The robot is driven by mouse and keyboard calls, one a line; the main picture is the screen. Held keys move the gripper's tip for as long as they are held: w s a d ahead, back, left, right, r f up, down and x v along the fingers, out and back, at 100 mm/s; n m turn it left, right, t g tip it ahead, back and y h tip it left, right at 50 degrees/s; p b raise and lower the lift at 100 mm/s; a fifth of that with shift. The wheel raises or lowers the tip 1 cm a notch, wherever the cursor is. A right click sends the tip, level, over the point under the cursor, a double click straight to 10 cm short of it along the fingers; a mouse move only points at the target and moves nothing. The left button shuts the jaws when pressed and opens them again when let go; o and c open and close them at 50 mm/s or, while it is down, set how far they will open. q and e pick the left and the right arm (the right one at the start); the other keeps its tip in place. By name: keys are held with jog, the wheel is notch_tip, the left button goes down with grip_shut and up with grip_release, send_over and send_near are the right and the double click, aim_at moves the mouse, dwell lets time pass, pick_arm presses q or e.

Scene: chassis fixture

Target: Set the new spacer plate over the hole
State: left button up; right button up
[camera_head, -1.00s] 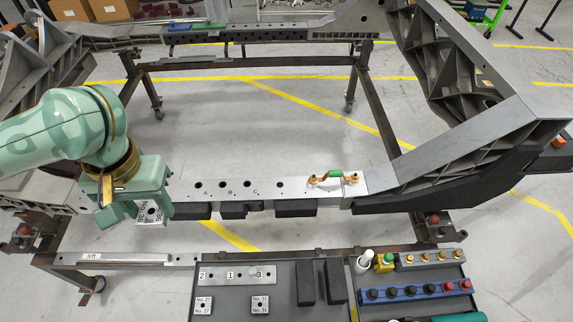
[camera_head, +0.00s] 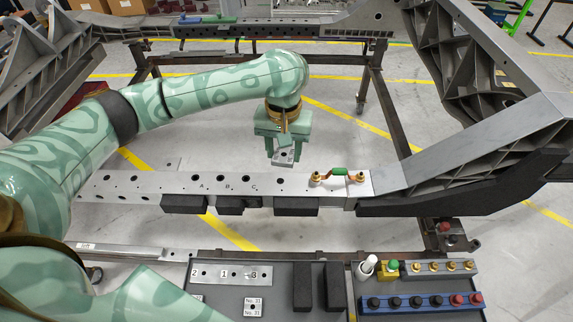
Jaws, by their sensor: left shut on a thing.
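My left gripper (camera_head: 284,146) points down and is shut on a small light spacer plate (camera_head: 284,158) with a dark hole in it. The plate hangs just above the far edge of the grey rail (camera_head: 150,183) in the picture, apart from it as far as I can see. An unlabelled hole (camera_head: 280,181) in the rail top lies just below the plate in the picture and is uncovered. Holes A (camera_head: 200,178), B (camera_head: 222,179) and C (camera_head: 245,179) are to its left, also uncovered. My right gripper is out of view.
A hose with brass fittings and a green sleeve (camera_head: 339,171) stands on the rail just right of the unlabelled hole. A dark tray in front holds plate No. 31 (camera_head: 253,307), a numbered strip (camera_head: 231,275), black blocks (camera_head: 302,287) and a blue knob bar (camera_head: 420,302).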

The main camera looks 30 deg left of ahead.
pick_arm(q)
jog(key=shift+n, duration=0.9)
jog(key=w+a+f, duration=0.1)
jog(key=f, duration=0.2)
jog(key=w+a+f+b, duration=0.1)
jog(key=w+f, duration=0.1)
jog(key=f, duration=0.1)
jog(key=w+a+f+b, duration=0.1)
jog(key=f, duration=0.3)
jog(key=shift+w+a, duration=0.2)
jog(key=shift+f+b, duration=0.85)
jog(key=shift+b, duration=0.7)
jog(key=shift+r, duration=0.1)
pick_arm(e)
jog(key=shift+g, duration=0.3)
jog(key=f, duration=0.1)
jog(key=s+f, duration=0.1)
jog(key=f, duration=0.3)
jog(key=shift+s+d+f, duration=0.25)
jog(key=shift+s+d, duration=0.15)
pick_arm(q)
jog(key=shift+r, duration=0.1)
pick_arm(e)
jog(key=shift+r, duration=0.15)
